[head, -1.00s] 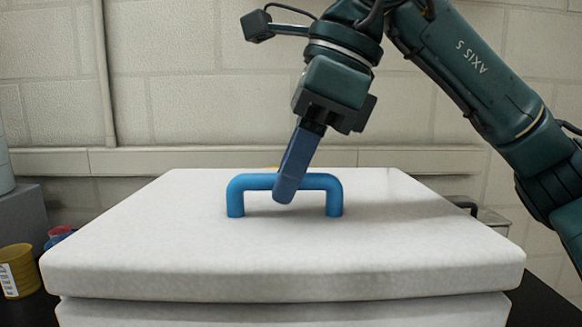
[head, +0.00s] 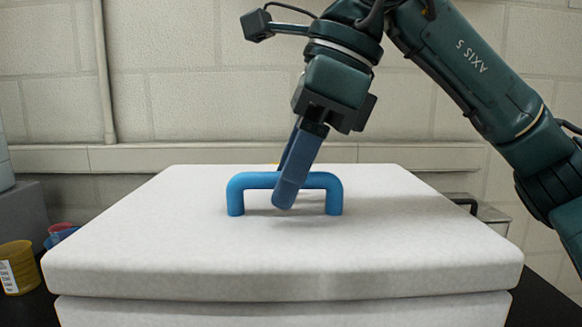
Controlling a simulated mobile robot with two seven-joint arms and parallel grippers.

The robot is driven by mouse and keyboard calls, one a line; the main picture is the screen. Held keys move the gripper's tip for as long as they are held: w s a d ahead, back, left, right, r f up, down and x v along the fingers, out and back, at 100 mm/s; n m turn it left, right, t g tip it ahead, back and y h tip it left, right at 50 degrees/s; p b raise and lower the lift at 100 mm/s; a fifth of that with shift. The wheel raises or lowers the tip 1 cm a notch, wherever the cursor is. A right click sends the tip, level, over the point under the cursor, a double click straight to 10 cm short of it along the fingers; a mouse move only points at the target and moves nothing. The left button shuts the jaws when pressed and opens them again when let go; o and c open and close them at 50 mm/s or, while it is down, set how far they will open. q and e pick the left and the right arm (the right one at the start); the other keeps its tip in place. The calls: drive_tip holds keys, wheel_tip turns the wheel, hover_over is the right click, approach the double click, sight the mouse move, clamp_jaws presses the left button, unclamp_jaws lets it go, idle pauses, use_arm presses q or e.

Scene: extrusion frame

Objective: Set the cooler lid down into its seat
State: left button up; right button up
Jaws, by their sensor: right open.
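The white cooler lid (head: 400,240) lies flat over the white cooler body (head: 290,312) in the head view. A dark seam shows between them along the front; I cannot tell how deep the lid sits. A blue U-shaped handle (head: 240,184) stands on top of the lid. My right gripper (head: 287,181) is open at the middle of the handle, one blue finger in front of the bar and the other behind it. The rear fingertip is hidden by the handle. My left gripper is not in view.
A yellow cup (head: 17,268) and small red and blue items (head: 60,233) stand at the left. A metal box with a dark handle (head: 487,212) is behind the lid at the right. A wall (head: 200,100) closes off the back.

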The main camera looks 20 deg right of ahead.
drive_tip(key=shift+r, duration=0.2)
use_arm(q)
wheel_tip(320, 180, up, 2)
drive_tip(key=p, duration=0.3)
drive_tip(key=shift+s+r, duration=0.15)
use_arm(e)
drive_tip(key=v, duration=1.2)
drive_tip(key=shift+d+r, duration=0.25)
drive_tip(key=shift+r, duration=0.1)
drive_tip(key=shift+s, duration=0.1)
